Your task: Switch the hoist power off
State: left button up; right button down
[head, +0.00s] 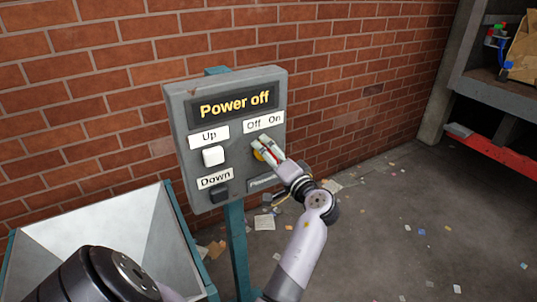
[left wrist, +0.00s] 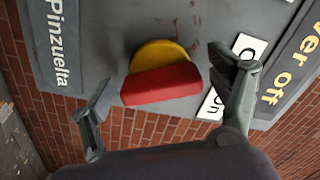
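The grey control box (head: 180,130) stands on a teal post, and its display (head: 234,105) reads "Power off". Its rotary switch (head: 259,155) has a yellow base and a red handle, under the "Off" and "On" labels (head: 264,122). The switch also shows in the left wrist view (left wrist: 162,84). My left gripper (head: 268,150) is at the switch and partly hides it in the head view. In the left wrist view its fingers (left wrist: 160,90) are spread either side of the red handle, with gaps visible. My right gripper is not in view.
The box also carries a white button (head: 213,156) by "Up" and a dark button (head: 220,192) by "Down". A grey metal bin (head: 100,240) stands at the lower left. A brick wall (head: 340,60) is behind, and a shelf (head: 490,105) is at the right.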

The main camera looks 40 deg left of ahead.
pick_arm(q)
jog(key=shift+c, duration=1.4)
jog(key=c, duration=0.9)
jog(key=shift+f+b, duration=0.15)
jog(key=shift+b, duration=0.15)
jog(key=n+b, duration=0.1)
jog(key=b, duration=0.1)
jog(key=n+b, duration=0.1)
jog(key=b, duration=0.1)
jog(key=shift+f, duration=0.25)
jog(key=shift+r+n+b, duration=0.15)
jog(key=shift+n+b, duration=0.15)
jog(key=shift+b, duration=0.4)
jog(key=shift+r, duration=0.15)
jog(key=o, duration=1.2)
